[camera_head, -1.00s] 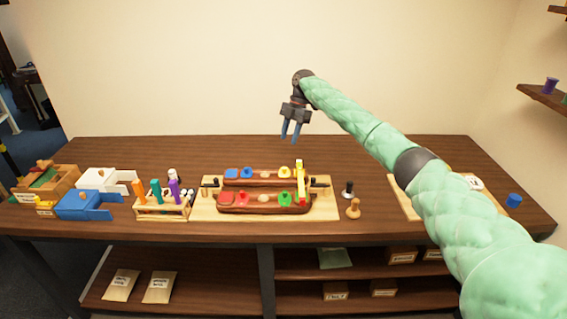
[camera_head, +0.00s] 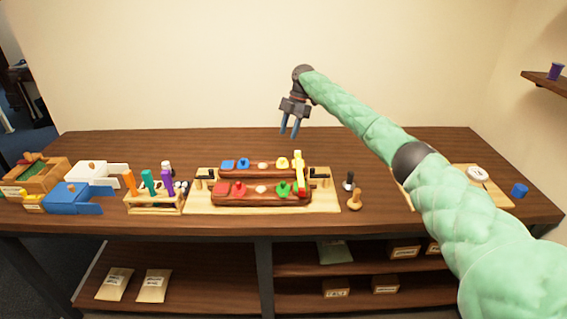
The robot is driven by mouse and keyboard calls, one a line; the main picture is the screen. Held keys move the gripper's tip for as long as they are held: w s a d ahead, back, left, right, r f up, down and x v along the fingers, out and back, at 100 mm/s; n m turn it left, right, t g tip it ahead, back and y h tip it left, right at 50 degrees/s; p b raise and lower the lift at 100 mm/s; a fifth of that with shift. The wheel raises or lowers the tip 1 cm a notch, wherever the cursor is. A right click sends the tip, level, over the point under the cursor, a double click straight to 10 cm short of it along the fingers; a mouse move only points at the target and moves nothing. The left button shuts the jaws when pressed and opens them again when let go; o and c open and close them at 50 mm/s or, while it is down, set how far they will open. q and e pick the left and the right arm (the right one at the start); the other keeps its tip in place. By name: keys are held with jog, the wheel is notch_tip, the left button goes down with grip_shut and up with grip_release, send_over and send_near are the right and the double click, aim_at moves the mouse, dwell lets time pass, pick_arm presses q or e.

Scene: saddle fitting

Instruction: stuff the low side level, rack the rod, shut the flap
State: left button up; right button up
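My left gripper is out of view. Below it, two brown saddle panels lie on a pale board (camera_head: 325,204): a back panel (camera_head: 280,173) and a front panel (camera_head: 235,198). Blue, red, yellow and green pieces sit on them, and a yellow bar (camera_head: 299,165) crosses their right ends. Which side is low I cannot tell.
White (camera_head: 90,172) and blue (camera_head: 68,195) boxes and a wooden crate (camera_head: 40,178) stand at the left. A dark-topped tool (camera_head: 349,181) and a wooden tool (camera_head: 354,200) stand right of the board. A blue cup (camera_head: 519,190) is at the far right. The bench back is clear.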

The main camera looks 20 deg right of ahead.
aim_at(282, 160)
pick_arm(q)
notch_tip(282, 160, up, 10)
jog(key=b, duration=0.2)
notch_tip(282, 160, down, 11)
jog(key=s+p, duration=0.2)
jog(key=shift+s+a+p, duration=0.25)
jog(key=shift+p, duration=0.1)
pick_arm(e)
jog(key=x, duration=0.7)
jog(key=d+x, duration=0.1)
jog(key=x, duration=0.2)
jog(key=shift+w+a+f, duration=0.2)
jog(key=shift+w+f, duration=0.1)
jog(key=shift+f, duration=0.25)
jog(key=shift+c, duration=0.2)
grip_shut()
